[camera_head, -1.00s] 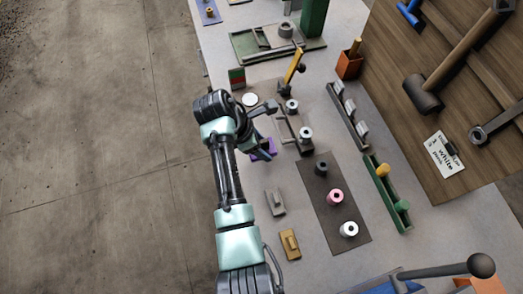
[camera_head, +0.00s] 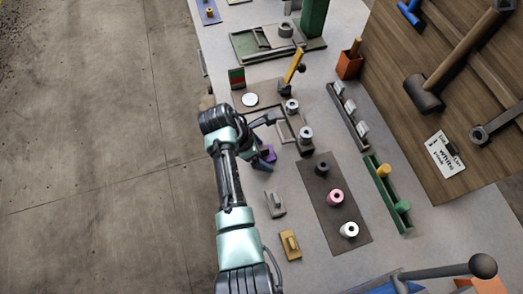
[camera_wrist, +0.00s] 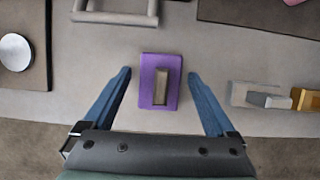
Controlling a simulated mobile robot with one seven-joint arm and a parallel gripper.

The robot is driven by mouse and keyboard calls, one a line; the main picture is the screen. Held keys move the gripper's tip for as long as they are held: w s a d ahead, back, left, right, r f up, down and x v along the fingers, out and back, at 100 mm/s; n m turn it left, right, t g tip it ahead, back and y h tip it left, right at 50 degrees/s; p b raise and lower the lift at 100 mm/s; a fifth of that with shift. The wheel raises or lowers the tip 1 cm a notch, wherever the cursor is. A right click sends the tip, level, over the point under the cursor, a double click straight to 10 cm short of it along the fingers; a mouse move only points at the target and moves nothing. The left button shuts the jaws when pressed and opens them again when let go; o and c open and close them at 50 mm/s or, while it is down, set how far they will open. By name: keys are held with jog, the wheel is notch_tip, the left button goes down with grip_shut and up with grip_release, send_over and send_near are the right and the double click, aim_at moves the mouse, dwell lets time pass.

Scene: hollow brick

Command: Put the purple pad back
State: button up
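The purple pad (camera_wrist: 146,84), a flat block with a grey-brown upright grip (camera_wrist: 161,87), lies on the grey table in the wrist view. It is partly hidden by my arm in the head view (camera_head: 270,153). My gripper (camera_wrist: 159,73) is open, with one blue finger on each side of the pad and a clear gap to both. Whether the fingers are at the pad's height or above it, I cannot tell. In the head view my gripper (camera_head: 264,147) is mostly hidden by my own wrist.
A grey pad (camera_head: 275,204) and a yellow pad (camera_head: 289,244) lie in a row nearer. A grey open frame (camera_head: 283,133) lies beyond the purple pad. A dark mat (camera_head: 334,213) with black, pink and white spools lies to the right. A white disc (camera_head: 250,99) is behind.

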jog(key=shift+r, duration=0.3)
jog(key=v, duration=1.2)
jog(key=w+r+m+t+y, duration=0.2)
jog(key=w+r+m+t, duration=0.35)
jog(key=w+r, duration=0.5)
notch_tip(320, 180, up, 18)
jog(key=w+m+t+y, duration=0.2)
jog(key=m+t, duration=0.3)
jog(key=t, duration=0.2)
jog(key=s+d+r+m+t, duration=0.1)
jog(key=s+r+m+t, duration=0.15)
jog(key=r, duration=0.55)
jog(key=s+d+r+m+t, duration=0.1)
jog(key=s+r+m+t, duration=0.2)
jog(key=r, duration=0.6)
jog(key=s+d+r+m+t, duration=0.2)
jog(key=s+r+m+t, duration=0.3)
jog(key=s+r, duration=0.8)
notch_tip(320, 180, up, 2)
jog(key=t, duration=0.3)
jog(key=shift+d+m+p, duration=0.3)
